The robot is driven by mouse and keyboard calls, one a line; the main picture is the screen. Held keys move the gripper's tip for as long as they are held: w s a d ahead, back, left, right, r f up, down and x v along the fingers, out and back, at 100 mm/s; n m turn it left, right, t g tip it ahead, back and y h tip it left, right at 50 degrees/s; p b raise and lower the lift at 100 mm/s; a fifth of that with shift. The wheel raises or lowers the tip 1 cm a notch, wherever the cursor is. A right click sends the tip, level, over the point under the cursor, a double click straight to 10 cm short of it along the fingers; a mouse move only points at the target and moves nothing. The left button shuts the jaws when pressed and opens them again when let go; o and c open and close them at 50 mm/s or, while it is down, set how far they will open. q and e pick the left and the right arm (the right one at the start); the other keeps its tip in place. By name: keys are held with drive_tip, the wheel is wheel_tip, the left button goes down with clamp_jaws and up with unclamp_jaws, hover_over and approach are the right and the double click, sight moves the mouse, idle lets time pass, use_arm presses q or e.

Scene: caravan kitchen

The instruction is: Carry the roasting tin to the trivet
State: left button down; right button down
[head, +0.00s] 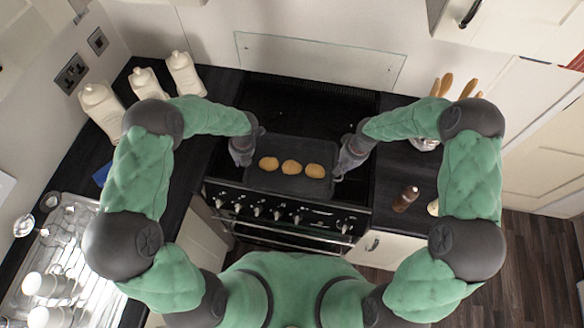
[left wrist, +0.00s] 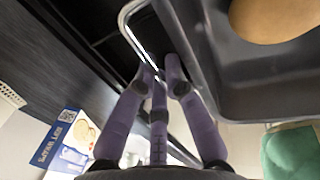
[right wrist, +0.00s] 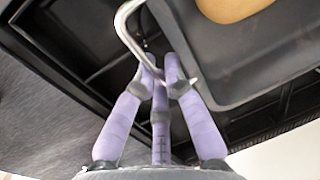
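The dark grey roasting tin (head: 290,186) is level at the front of the black hob, with three round golden pieces in it. It has a wire handle at each end. My left gripper (head: 246,150) is at the tin's left end, its fingers closed around the left handle (left wrist: 127,30). My right gripper (head: 350,157) is at the right end, its fingers closed around the right handle (right wrist: 122,25). Whether the tin is clear of the hob cannot be told for certain. I cannot make out the trivet in any view.
The hob (head: 270,105) is behind and under the tin, with oven knobs below its front edge. A brown bottle (head: 405,199) stands on the right worktop, near a utensil pot. White bottles (head: 185,75) and a blue packet (head: 102,173) are on the left worktop, beside the sink drainer (head: 70,225).

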use_arm(q)
drive_tip(key=shift+w+r, duration=0.1)
drive_tip(key=shift+r, duration=0.05)
use_arm(e)
drive_tip(key=shift+w+r, duration=0.1)
drive_tip(key=shift+r, duration=0.05)
